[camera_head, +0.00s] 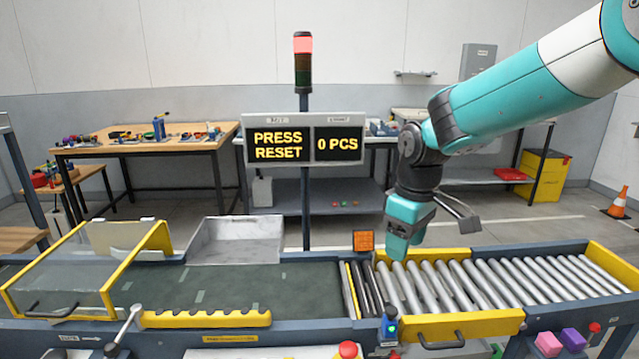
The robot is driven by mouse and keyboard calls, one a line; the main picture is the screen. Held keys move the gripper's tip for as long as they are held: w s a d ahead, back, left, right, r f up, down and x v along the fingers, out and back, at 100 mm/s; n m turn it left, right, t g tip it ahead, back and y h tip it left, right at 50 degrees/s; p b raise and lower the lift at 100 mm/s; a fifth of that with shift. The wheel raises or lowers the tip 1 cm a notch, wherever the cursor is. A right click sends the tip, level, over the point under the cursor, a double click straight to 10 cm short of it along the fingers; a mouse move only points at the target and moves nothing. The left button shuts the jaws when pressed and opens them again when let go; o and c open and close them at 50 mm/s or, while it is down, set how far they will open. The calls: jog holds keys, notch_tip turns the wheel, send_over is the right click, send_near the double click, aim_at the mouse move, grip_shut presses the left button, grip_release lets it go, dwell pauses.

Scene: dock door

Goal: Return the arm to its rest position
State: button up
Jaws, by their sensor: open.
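My arm (520,90) is teal, white and dark grey and reaches in from the upper right. It bends down at a dark joint. My gripper (425,240) hangs over the left part of the roller conveyor (540,283), near its back rail. A teal finger points down and a grey finger stands out to the right, with a gap between them. No object shows between the fingers. I cannot tell from this view how far the fingertips are above the rail.
A display (305,143) reads "PRESS RESET" and "0 PCS", below a signal tower (303,60) lit red at the top. A yellow-framed guard (85,270) stands over the belt (280,290) at left. An orange box (363,241) stands by the back rail, left of my gripper.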

jog(key=s+a+r+m+y, duration=0.1)
jog(key=s+r, duration=0.1)
jog(key=s, duration=1.1)
jog(key=s+a+r+y, duration=0.2)
jog(key=s+r, duration=0.1)
jog(key=s, duration=1)
jog(key=shift+s+a+m+y, duration=0.25)
jog(key=shift+s+m+y, duration=0.05)
jog(key=shift+s+m, duration=0.1)
jog(key=shift+c, duration=0.5)
